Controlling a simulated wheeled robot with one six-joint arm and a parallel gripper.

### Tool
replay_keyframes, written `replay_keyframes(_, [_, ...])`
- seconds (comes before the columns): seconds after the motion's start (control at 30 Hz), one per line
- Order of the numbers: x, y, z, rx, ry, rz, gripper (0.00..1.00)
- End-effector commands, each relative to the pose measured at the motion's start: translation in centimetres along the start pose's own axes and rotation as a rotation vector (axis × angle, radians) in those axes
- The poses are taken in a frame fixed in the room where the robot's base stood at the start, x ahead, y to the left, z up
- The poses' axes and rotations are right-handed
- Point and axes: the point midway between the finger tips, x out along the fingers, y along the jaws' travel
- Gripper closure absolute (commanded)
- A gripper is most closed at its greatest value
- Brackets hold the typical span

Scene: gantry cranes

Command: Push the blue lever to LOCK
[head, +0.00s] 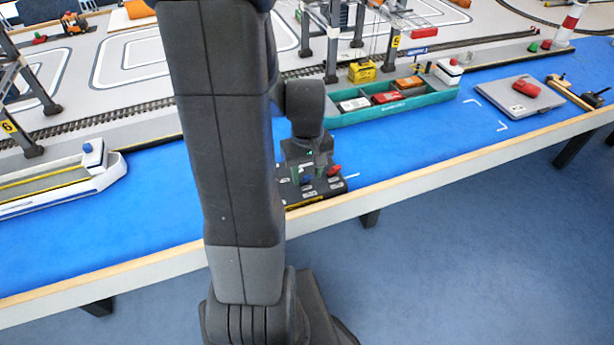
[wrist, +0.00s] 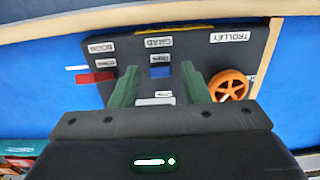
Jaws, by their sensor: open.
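The blue lever (wrist: 160,72) stands on a dark control panel (wrist: 195,45) in the wrist view. It lies between the two green fingertips of my gripper (wrist: 159,78), which are open with a gap on either side of it. White labels sit above and below the lever; the words beside it are too small to read surely, so I cannot tell which is LOCK.
A red lever (wrist: 95,77) is left of the fingers, and an orange wheel (wrist: 230,84) labelled TROLLEY is close on the right. A green ship (head: 395,103) lies behind the panel. The table's front edge (head: 400,178) runs just in front. Blue surface is free on the left.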

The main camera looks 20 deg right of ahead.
Motion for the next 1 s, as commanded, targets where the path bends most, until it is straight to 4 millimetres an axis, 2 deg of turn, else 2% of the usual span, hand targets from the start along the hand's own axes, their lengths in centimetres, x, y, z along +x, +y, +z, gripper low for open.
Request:
replay_keyframes(0.2, [1.5,0.0,0.0,-0.001,0.0,0.0,0.58])
replay_keyframes(0.47, [1.6,0.0,0.0,-0.001,0.001,0.001,0.58])
replay_keyframes(0.5, [1.6,0.0,0.0,-0.001,0.001,0.001,0.6])
replay_keyframes(0.7, [1.6,0.0,0.0,-0.001,0.001,0.001,0.99])
replay_keyframes(1.0, [1.4,0.0,-0.1,-0.002,-0.025,0.0,1.0])
